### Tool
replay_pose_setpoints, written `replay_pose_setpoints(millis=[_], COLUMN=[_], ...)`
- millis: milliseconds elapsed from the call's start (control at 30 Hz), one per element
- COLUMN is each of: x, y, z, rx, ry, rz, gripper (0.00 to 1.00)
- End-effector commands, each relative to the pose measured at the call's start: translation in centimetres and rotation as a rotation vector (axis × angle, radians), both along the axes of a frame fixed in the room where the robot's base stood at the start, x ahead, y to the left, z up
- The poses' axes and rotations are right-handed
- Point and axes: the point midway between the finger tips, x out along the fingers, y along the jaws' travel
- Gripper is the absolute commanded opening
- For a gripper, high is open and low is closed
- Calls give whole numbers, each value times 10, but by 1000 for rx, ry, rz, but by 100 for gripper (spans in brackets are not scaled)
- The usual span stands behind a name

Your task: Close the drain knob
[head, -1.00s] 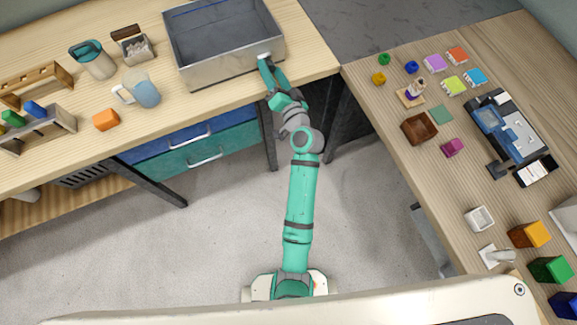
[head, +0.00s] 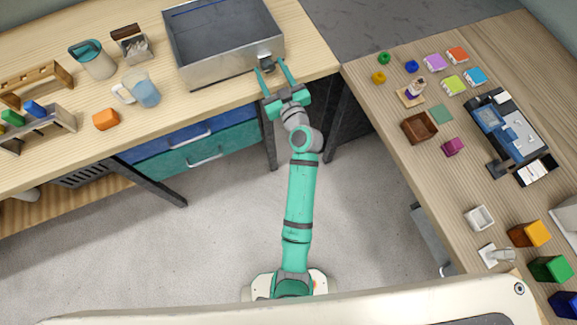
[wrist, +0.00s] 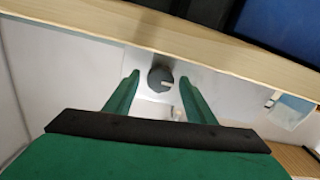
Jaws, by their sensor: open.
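The drain knob (wrist: 160,79) is a small dark round knob with a pale mark, on the pale metal wall in the wrist view. In the head view the knob (head: 266,61) is a small dark shape on the front wall of the grey metal basin (head: 222,72), near its right corner. My gripper (head: 270,67) is open, with its teal fingers spread to either side of the knob. In the wrist view my gripper (wrist: 160,78) frames the knob between its fingertips, with gaps on both sides. I cannot tell how far the fingertips reach along the knob.
The basin stands on a wooden counter (head: 205,100) close to its front edge. A jug (head: 145,90) and an orange block (head: 106,119) stand to its left. A second counter (head: 400,180) with several small items is at right. The floor between is clear.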

Motion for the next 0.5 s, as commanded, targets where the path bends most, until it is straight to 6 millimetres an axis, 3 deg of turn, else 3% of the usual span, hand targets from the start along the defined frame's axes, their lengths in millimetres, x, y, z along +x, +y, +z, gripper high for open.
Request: replay_pose_setpoints(millis=[67, 500], x=[0, -74], y=[0, -24], z=[0, -1], rx=[-69, -63], ry=[-23, -20], rz=[0, -1], gripper=[50, 50])
